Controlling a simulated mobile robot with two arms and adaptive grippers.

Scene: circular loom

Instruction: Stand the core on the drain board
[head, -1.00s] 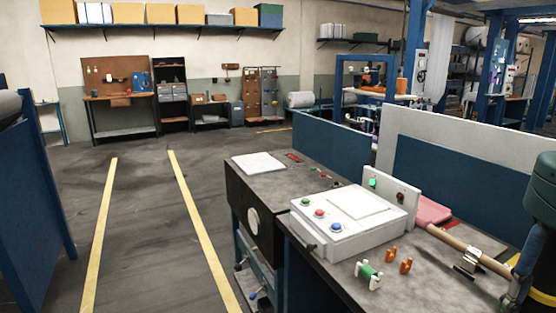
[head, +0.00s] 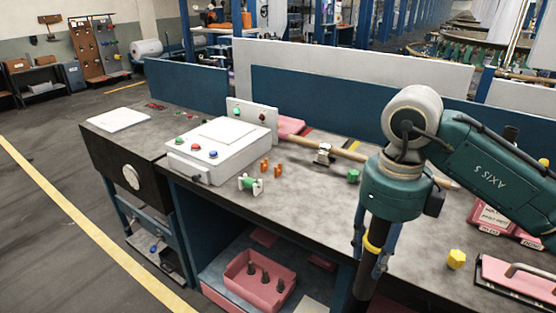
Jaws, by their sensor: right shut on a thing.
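My right gripper (head: 375,240) points down at the front edge of the workbench, below the green wrist. Its blue fingers are shut around a dark upright tube (head: 367,278) with a yellow band, which seems to be the core. I cannot pick out a drain board for certain. My left gripper is not in view.
A pink tray (head: 250,290) with dark pegs sits on the shelf below. Floor is free at left.

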